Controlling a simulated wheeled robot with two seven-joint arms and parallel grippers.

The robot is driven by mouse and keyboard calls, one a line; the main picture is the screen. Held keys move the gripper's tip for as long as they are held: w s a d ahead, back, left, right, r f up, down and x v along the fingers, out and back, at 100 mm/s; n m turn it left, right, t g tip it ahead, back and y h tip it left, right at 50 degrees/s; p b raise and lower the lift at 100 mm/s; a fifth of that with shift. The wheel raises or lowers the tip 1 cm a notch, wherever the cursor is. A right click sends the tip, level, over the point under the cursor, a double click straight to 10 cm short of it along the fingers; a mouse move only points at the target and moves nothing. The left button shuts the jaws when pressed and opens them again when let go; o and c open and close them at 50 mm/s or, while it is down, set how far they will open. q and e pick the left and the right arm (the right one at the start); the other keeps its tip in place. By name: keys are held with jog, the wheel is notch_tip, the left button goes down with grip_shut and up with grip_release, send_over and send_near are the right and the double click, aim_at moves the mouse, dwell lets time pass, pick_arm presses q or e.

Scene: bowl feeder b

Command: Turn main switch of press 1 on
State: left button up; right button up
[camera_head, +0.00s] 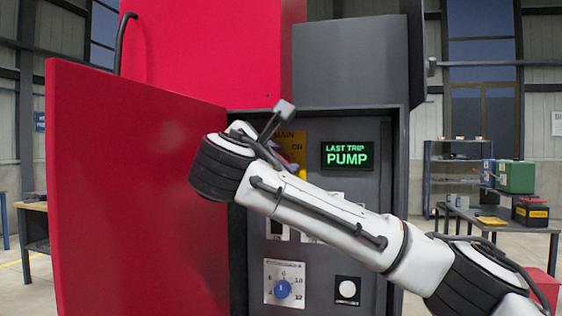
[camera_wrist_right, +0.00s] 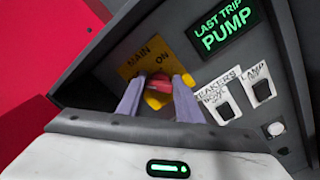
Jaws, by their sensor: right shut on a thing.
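The main switch shows in the right wrist view as a red handle (camera_wrist_right: 159,84) on a yellow plate (camera_wrist_right: 140,62) marked MAIN and ON. My right gripper (camera_wrist_right: 160,90) is shut on the red handle, one finger on each side. In the head view my right gripper (camera_head: 285,160) reaches the yellow plate (camera_head: 302,150) inside the open cabinet, and my wrist covers most of the switch. The exact angle of the handle is hard to tell. My left gripper is not in view.
A red cabinet door (camera_head: 130,200) stands open at the left. The panel has a green-lit display (camera_head: 347,156) reading LAST TRIP PUMP, a blue dial (camera_head: 283,289) and a white button (camera_head: 347,289). Two black rocker switches, breakers (camera_wrist_right: 222,106) and lamp (camera_wrist_right: 262,90), sit right of the main switch.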

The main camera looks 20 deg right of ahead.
jog(key=shift+f+m+b, duration=0.2)
jog(key=shift+m+b, duration=1)
jog(key=shift+m, duration=1.7)
jog(key=shift+f+m+b, duration=0.2)
jog(key=shift+m+b, duration=0.95)
jog(key=shift+m, duration=1.75)
jog(key=shift+f+m+b, duration=0.2)
jog(key=shift+m+b, duration=1)
jog(key=shift+m, duration=1.7)
jog(key=o, duration=1)
jog(key=shift+r, duration=0.1)
jog(key=shift+o, duration=0.2)
jog(key=b+v, duration=0.2)
jog(key=v, duration=0.8)
jog(key=shift+a, duration=0.2)
